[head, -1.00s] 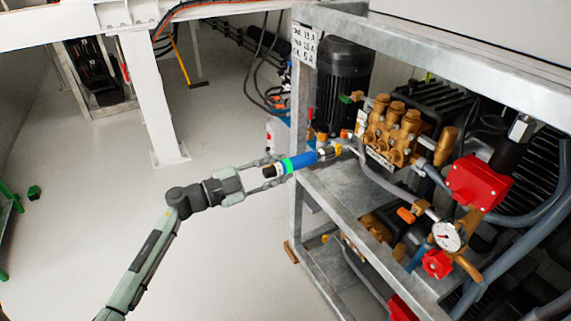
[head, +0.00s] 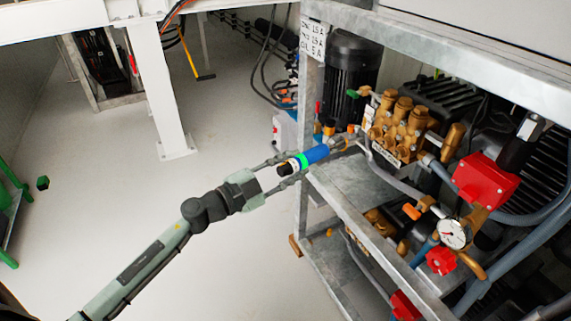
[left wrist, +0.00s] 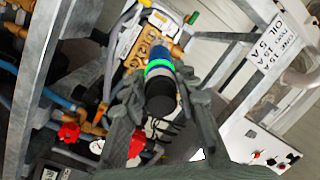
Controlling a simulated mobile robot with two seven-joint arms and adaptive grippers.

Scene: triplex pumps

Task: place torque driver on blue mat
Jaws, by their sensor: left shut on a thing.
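The torque driver (head: 315,154) has a blue body, a green ring and a black end. My left gripper (head: 290,168) is shut on it near the black end, and its front end points toward the brass pump. In the left wrist view the driver (left wrist: 160,83) is seen from its black end, between the two fingers of my left gripper (left wrist: 162,97). I cannot tell whether the driver's tip touches the pump fittings. I cannot make out the blue mat in either view. My right gripper is not in view.
The brass triplex pump (head: 402,130) sits on a grey metal frame (head: 304,190) whose front post stands just right of the gripper. A red box (head: 486,180) and a gauge (head: 452,234) stand at the right. A white post (head: 160,95) rises at the left; open floor lies between.

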